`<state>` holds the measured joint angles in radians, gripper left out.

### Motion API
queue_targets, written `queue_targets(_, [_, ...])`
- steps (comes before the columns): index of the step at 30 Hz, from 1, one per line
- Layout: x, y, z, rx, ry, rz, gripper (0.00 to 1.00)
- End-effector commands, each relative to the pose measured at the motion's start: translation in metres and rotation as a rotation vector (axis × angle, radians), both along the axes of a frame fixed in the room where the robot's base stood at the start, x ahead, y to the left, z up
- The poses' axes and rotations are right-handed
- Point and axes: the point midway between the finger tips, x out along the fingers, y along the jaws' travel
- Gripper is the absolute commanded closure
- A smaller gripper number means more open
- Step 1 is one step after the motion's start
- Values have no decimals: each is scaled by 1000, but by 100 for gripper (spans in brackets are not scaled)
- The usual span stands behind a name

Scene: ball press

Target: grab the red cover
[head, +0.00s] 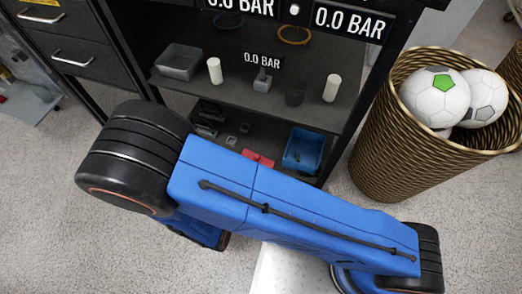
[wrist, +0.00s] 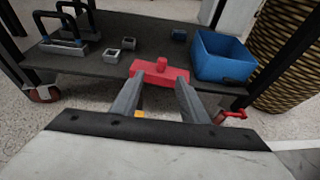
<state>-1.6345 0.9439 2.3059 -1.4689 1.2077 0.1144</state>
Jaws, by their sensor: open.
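The red cover (wrist: 161,70) lies on the lower shelf (wrist: 92,63) near its front edge, a flat red piece with a raised knob on top. In the head view the red cover (head: 258,158) shows only in part above my blue arm. My gripper (wrist: 169,84) is open, its two grey fingers pointing at the cover from the front. The fingertips overlap the cover's front side in the picture; I cannot tell whether they touch it. My gripper is hidden behind my arm in the head view.
A blue bin (wrist: 222,57) stands close to the right of the cover. A wicker basket with balls (head: 372,140) stands right of the black shelving. A dark upper shelf (head: 225,98) lies above.

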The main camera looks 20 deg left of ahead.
Motion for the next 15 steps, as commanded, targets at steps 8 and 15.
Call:
queue_targets(8, [18,-2,-7,0,0,-3,60])
queue_targets(15, [52,-5,-19,-1,0,-4,60])
